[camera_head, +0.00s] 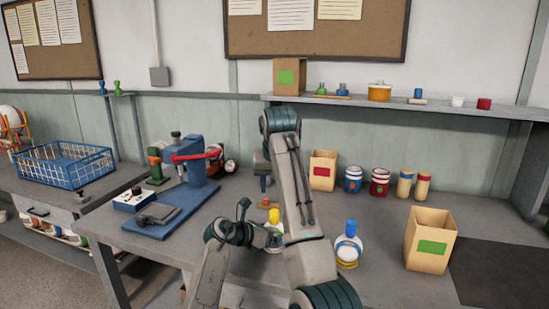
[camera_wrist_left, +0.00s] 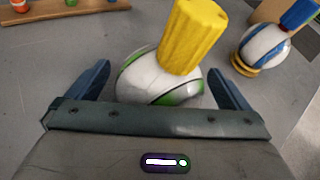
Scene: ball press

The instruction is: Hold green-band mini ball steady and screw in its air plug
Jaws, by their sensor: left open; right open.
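The green-band mini ball (camera_wrist_left: 150,82) is white with green bands, and a yellow plug (camera_wrist_left: 192,35) stands up at its top. I cannot tell how deep the plug sits. My left gripper (camera_wrist_left: 158,90) is open, its two fingers on either side of the ball; contact cannot be told. In the head view the yellow plug (camera_head: 274,215) shows, with the ball (camera_head: 273,239) partly hidden by my arms. My right gripper (camera_head: 260,163) is open and empty beyond the ball, partly hidden behind my right arm.
A blue-banded ball (camera_head: 348,248) with a blue plug stands on a yellow ring to the right. A box with a green label (camera_head: 430,240) is further right. A blue press (camera_head: 195,170) stands left. Tins (camera_head: 380,182) and a red-label box (camera_head: 323,170) line the back.

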